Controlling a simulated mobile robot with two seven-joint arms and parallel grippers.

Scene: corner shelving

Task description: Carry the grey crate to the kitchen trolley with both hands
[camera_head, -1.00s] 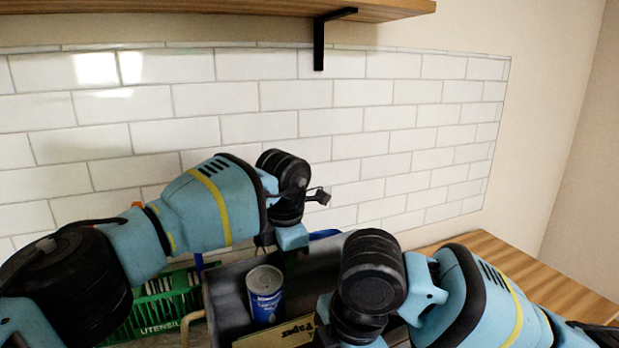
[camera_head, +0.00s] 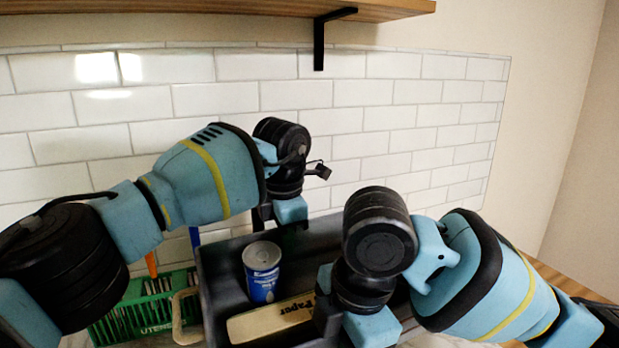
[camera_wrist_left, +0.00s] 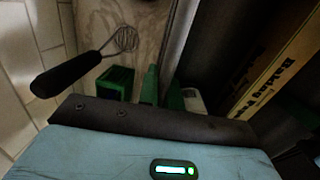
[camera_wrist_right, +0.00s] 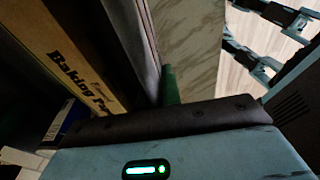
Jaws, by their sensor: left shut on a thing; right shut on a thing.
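The grey crate (camera_head: 222,264) is at the bottom middle of the head view, below the tiled wall. It holds a blue can (camera_head: 262,272) standing upright and a long baking paper box (camera_head: 270,320). My left gripper (camera_head: 283,222) is shut on the crate's far wall; the wall also shows in the left wrist view (camera_wrist_left: 183,35). My right gripper (camera_wrist_right: 172,85) is shut on the opposite, near wall. In the head view my right wrist covers that grip and the crate's near right part. I cannot make out the kitchen trolley.
A green utensil basket (camera_head: 150,308) stands close left of the crate, with a beige handle-like thing (camera_head: 186,316) between them. A whisk (camera_wrist_left: 90,65) lies beyond the far wall. A wooden shelf (camera_head: 200,8) hangs above. A wooden surface (camera_head: 575,286) is at right.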

